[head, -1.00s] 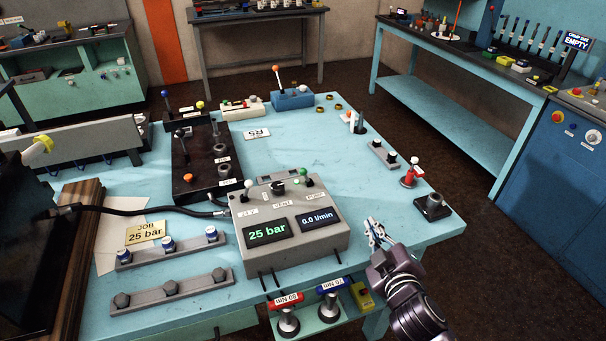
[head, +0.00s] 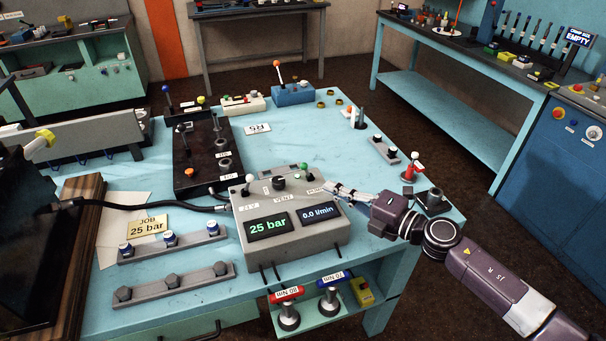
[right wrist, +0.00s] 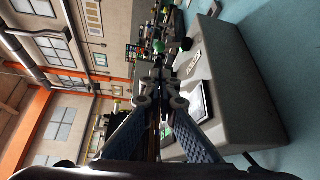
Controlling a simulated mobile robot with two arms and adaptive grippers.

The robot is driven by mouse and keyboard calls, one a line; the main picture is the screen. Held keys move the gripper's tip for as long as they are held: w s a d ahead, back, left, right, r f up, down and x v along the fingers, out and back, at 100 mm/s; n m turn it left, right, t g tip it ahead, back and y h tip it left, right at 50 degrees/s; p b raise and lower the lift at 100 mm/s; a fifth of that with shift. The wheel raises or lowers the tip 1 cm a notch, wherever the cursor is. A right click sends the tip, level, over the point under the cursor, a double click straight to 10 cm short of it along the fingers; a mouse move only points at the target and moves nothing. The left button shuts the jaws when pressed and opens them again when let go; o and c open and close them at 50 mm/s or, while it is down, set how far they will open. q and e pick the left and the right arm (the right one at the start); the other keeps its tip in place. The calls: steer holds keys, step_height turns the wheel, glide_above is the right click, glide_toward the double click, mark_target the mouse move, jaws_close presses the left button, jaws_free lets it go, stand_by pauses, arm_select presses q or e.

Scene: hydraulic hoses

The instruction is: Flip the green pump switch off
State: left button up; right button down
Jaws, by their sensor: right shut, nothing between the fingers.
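The grey pump control box (head: 293,246) stands on the light blue bench. Its pump switch has a green ball tip (head: 304,167) and stands at the box's back right, behind the PUMP label. The green ball also shows in the right wrist view (right wrist: 158,46), just beyond the fingertips. My right gripper (head: 327,188) is shut and empty, reaching in from the right over the box's right edge. Its tips are close to the switch; I cannot tell whether they touch. The box's displays (head: 268,226) read 25 bar and 0.0 l/min. My left gripper is not in view.
A white-tipped lever (head: 249,178) and a dark knob (head: 279,184) share the box top. A black hose (head: 150,209) runs in from the left.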

mark_target(306, 170)
stand_by(0.3)
steer(key=p+x, duration=0.1)
steer(key=x, duration=0.9)
steer(key=shift+p, duration=0.3)
